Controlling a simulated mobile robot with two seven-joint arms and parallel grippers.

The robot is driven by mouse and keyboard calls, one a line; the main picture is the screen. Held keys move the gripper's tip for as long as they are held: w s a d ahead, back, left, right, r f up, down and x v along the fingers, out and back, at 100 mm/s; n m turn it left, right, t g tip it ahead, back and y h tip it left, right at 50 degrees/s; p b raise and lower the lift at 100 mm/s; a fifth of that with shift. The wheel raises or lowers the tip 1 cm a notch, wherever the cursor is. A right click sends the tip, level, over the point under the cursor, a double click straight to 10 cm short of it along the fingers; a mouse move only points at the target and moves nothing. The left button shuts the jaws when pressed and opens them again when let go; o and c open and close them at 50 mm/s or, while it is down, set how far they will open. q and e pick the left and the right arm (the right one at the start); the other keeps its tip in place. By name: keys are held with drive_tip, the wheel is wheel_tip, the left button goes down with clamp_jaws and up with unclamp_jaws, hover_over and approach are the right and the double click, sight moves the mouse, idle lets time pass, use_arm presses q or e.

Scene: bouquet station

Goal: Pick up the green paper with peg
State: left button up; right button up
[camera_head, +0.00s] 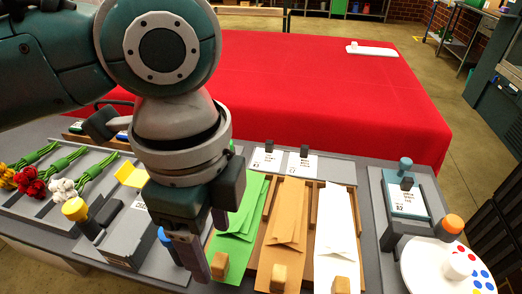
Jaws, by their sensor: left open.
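The green paper (238,232) lies in a wooden tray (258,240) at the front of the station. Its wooden peg (220,265) stands at the paper's near end. My left gripper (205,248) is open and comes down from above over the left edge of the green paper. One dark finger is just left of the peg, and the other is farther back over the paper. I cannot tell whether a finger touches the peg. My left wrist hides part of the area behind. My right gripper does not show.
Brown paper (284,225) and white paper (334,235) with their own pegs lie right of the green one. Flower bunches (35,180) lie at the left. A round white disc with coloured dots (440,270) is at the right. The red-covered table (330,90) behind is mostly clear.

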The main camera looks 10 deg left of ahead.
sight(219, 261)
use_arm(q)
wheel_tip(219, 261, down, 5)
drive_tip(key=shift+d+f+b, duration=0.1)
drive_tip(key=shift+d+b, duration=0.05)
drive_tip(key=shift+b, duration=0.2)
clamp_jaws()
idle(0.3)
idle(0.9)
